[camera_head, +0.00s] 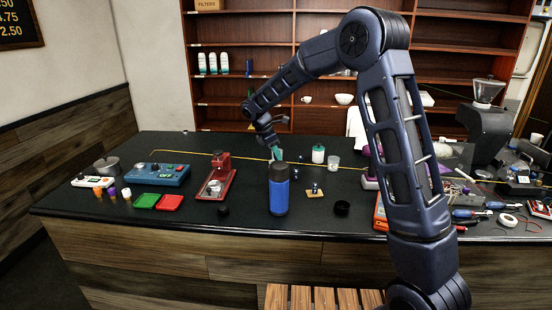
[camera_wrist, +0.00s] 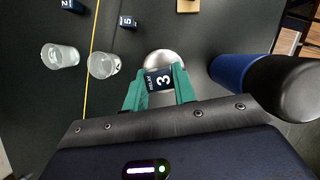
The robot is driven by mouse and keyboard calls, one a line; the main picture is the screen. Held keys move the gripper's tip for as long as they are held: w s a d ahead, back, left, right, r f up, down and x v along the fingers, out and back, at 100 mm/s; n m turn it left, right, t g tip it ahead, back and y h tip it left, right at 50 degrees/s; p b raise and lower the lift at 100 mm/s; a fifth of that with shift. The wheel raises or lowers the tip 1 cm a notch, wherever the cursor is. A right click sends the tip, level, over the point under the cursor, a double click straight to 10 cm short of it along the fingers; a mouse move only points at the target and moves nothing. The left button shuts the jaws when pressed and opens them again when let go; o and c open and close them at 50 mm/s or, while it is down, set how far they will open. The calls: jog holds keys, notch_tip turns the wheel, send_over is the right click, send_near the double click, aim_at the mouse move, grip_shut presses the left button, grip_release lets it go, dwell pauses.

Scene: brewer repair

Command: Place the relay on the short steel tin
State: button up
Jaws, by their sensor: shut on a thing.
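My gripper (camera_wrist: 160,88) is shut on a dark blue relay (camera_wrist: 158,79) marked 3, held between its teal fingertips. The short steel tin (camera_wrist: 165,56) is a round silver shape just past the relay in the wrist view, partly covered by the relay and fingers. Whether the relay touches the tin or hangs above it, I cannot tell. In the head view my gripper (camera_head: 276,153) is low over the counter, behind the blue bottle, which hides its lower end; I cannot make out the held relay or the tin there.
The blue bottle (camera_head: 279,195) with a black cap stands close by. A red device (camera_head: 215,180) and red tray (camera_head: 170,202) are to the left. The front-left counter (camera_head: 120,222) is clear.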

jog(key=shift+f, duration=1.15)
jog(key=shift+f, duration=0.1)
jog(key=o, duration=0.9)
jog(key=shift+o, duration=0.2)
